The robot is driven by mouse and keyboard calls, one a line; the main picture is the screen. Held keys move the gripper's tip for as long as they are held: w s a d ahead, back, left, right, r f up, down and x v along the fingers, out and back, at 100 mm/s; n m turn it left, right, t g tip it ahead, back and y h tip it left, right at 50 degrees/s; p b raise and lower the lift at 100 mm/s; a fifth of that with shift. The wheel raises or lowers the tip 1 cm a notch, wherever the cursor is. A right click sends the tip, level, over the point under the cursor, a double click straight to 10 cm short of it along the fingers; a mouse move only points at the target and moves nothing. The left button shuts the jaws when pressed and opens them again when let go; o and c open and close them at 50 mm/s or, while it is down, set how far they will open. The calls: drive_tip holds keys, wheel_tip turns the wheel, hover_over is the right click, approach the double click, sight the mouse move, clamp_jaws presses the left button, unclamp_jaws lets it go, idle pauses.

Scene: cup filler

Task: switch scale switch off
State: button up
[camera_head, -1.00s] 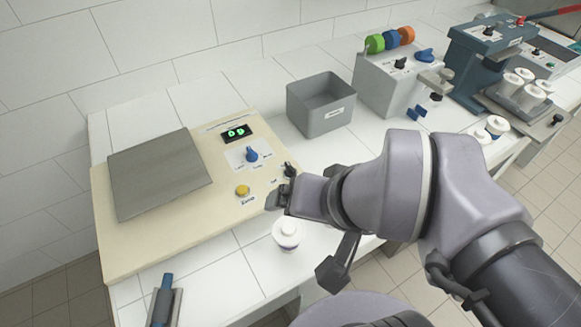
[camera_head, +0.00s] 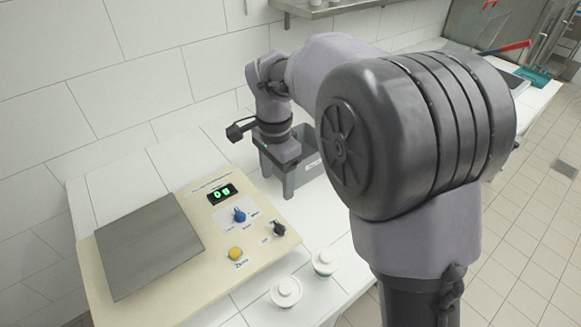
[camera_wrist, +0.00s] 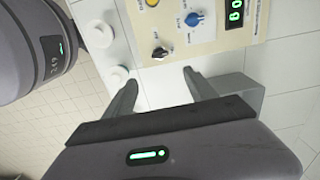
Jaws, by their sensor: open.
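The cream scale (camera_head: 185,275) has a metal weighing plate (camera_head: 150,243) and a lit green display (camera_head: 221,194). A small black switch knob (camera_head: 279,229) sits near its front right corner, and it also shows in the wrist view (camera_wrist: 160,52). A blue knob (camera_head: 239,215) and a yellow button (camera_head: 235,254) sit on the same panel. My gripper (camera_wrist: 162,88) is open and empty, its fingers spread below the black knob in the wrist view.
The grey bin (camera_head: 311,163) stands behind the scale, partly hidden by my arm. Two white lidded cups (camera_head: 285,291) (camera_head: 324,262) stand at the front right of the scale. Tiled wall rises behind. My arm covers much of the counter's right side.

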sight(279, 225)
wheel_tip(279, 225, down, 18)
drive_tip(key=b, duration=0.5)
drive_tip(key=shift+r+b, duration=0.25)
drive_tip(key=shift+b, duration=0.15)
drive_tip(key=c, duration=1.4)
